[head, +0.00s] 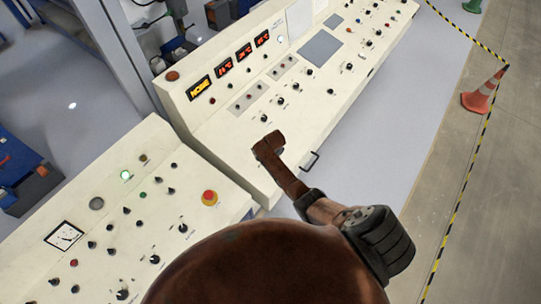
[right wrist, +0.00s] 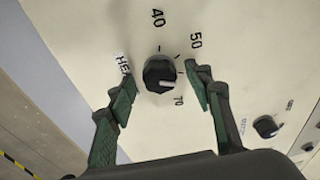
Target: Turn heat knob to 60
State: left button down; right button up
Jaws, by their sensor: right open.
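The heat knob (right wrist: 159,74) is a round black knob with a pale pointer mark on its face, seen in the right wrist view. The printed numbers 40, 50 and 70 show around it, and a partly covered "HEA..." label is at its left. The mark points roughly right, between the 50 and 70; no 60 is visible, and the right finger covers part of that side. My right gripper (right wrist: 160,86) is open, with its green-padded fingers on either side of the knob, apart from it.
The cream control console (head: 215,140) carries several knobs, lit displays (head: 225,66) and a red emergency button (head: 209,198). A metal handle (head: 310,160) sticks out at its front edge. Another black knob (right wrist: 266,127) is right of the heat knob. A traffic cone (head: 483,95) stands on the floor.

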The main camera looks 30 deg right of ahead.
jog(key=v, duration=1.1)
jog(key=shift+r, duration=0.4)
jog(key=shift+s, duration=0.15)
